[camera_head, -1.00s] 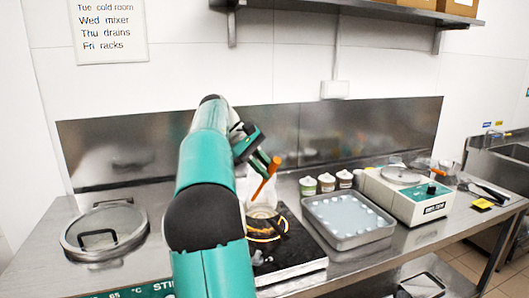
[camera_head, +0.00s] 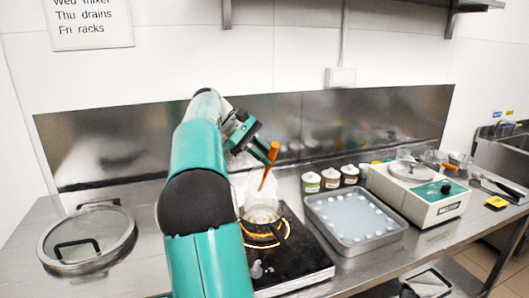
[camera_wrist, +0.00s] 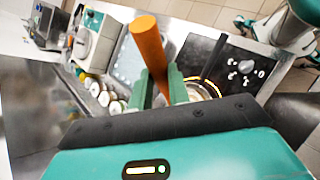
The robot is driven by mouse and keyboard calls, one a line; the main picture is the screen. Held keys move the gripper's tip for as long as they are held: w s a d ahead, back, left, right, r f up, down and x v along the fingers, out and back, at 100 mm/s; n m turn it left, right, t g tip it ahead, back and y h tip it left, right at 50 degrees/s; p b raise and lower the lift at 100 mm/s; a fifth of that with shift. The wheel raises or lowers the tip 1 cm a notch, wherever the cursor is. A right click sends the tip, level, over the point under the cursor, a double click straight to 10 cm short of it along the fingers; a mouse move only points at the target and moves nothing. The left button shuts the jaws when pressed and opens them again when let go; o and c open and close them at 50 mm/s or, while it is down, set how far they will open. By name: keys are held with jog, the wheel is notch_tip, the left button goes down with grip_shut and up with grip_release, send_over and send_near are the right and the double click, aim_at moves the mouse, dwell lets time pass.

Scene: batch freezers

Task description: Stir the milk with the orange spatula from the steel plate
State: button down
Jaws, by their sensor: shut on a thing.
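My gripper (camera_head: 268,152) is shut on the orange spatula (camera_head: 268,170) and holds it above the hob, tilted slightly with its lower end to the left. In the wrist view the spatula's orange handle (camera_wrist: 149,50) stands up between my green fingers (camera_wrist: 160,85). A clear glass pot (camera_head: 261,214) stands on the black hob (camera_head: 290,262), below the spatula, over a glowing orange ring. The milk in it cannot be made out clearly, and I cannot tell whether the spatula's tip is inside the pot. My arm covers part of the hob.
A steel tray (camera_head: 398,231) with pale dots stands right of the hob. Several small labelled tubs (camera_head: 330,178) stand behind it. A white scale-like machine (camera_head: 440,206) is further right. A glass lid (camera_head: 118,254) lies at the left. A steel splashback (camera_head: 345,125) runs behind.

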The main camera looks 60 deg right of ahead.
jog(key=shift+s+a+f, duration=1.8)
jog(key=shift+a+f, duration=0.15)
jog(key=shift+f, duration=0.35)
jog(key=w+d+f, duration=0.3)
jog(key=f, duration=0.5)
jog(key=shift+w+d, duration=0.2)
jog(key=shift+d, duration=0.05)
